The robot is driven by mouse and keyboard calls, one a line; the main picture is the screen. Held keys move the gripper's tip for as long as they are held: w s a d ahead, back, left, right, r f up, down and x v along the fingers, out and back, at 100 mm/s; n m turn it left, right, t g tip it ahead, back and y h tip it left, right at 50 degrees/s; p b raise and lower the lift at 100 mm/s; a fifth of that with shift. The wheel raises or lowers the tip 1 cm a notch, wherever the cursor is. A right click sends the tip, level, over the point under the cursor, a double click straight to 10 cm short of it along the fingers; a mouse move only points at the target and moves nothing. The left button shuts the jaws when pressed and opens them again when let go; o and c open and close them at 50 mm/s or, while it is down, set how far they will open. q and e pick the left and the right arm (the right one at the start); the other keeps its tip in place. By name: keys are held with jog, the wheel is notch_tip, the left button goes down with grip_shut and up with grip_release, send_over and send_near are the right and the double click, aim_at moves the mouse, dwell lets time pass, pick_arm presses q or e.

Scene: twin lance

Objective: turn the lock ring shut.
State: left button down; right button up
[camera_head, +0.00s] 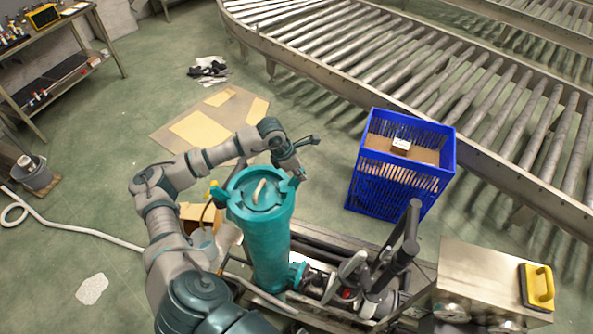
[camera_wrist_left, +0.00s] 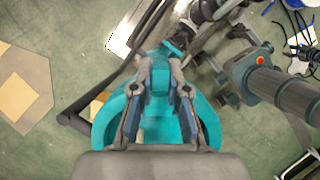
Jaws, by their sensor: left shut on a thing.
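A tall teal canister (camera_head: 270,245) stands upright in the lower middle of the head view. Its round lid (camera_head: 250,199) has a pale curved handle (camera_head: 262,190). The teal lock ring (camera_head: 233,186) runs around the top and has lugs sticking out at its sides. My left gripper (camera_head: 297,174) is at the ring's right far side, shut on a part of it. In the left wrist view its two fingers (camera_wrist_left: 160,88) reach over the teal ring (camera_wrist_left: 209,122). The exact grip is partly hidden by the fingers.
A blue crate (camera_head: 400,178) with a cardboard box stands to the right, before a roller conveyor (camera_head: 400,65).

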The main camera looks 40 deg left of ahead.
pick_arm(q)
jog(key=s+d+m+g+h+b, duration=0.1)
jog(key=s+d+m+g+b, duration=0.1)
jog(key=s+m, duration=0.4)
jog(key=shift+s+d+m+b, duration=0.3)
jog(key=shift+d+m+b, duration=0.3)
jog(key=shift+d, duration=0.75)
pick_arm(e)
jog(key=w+a+r, duration=0.2)
jog(key=w, duration=0.7)
jog(key=shift+r, duration=0.35)
pick_arm(q)
jog(key=shift+f+h, duration=0.1)
jog(key=shift+h, duration=0.2)
pick_arm(e)
jog(key=shift+r, duration=0.1)
pick_arm(q)
jog(key=c, duration=1.2)
grip_release()
jog(key=shift+s, duration=0.1)
jog(key=shift+o, duration=0.2)
pick_arm(e)
jog(key=shift+a, duration=0.1)
pick_arm(q)
jog(key=v, duration=1.2)
